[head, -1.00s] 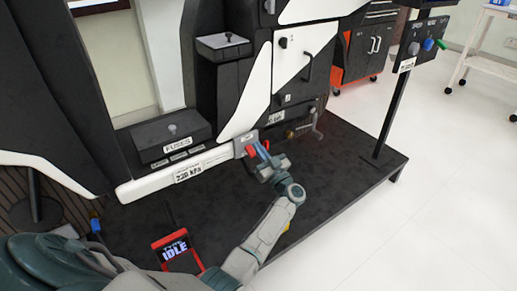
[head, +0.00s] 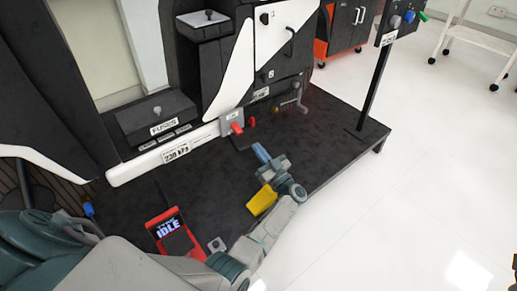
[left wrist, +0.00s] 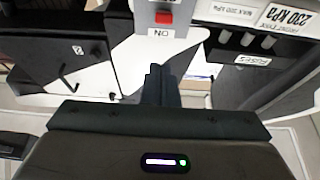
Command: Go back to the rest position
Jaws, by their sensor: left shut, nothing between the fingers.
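My left gripper (head: 261,153) shows in the head view over the dark platform, in front of the rig's panel. Its blue-tipped fingers are closed together and empty, apart from the red switch (head: 237,128). In the left wrist view the closed fingers (left wrist: 160,85) point toward the panel. The red switch also shows there (left wrist: 163,17), above the fingertips, beside an upside-down "ON" label. My left arm comes in from the lower left and bends up to the gripper. My right gripper is not in view.
A red device reading "IDLE" (head: 168,228) and a yellow object (head: 262,200) are near my left arm. The fuse box (head: 157,115) stands at the left of the rig. A post with knobs (head: 372,88) rises from the platform (head: 325,145).

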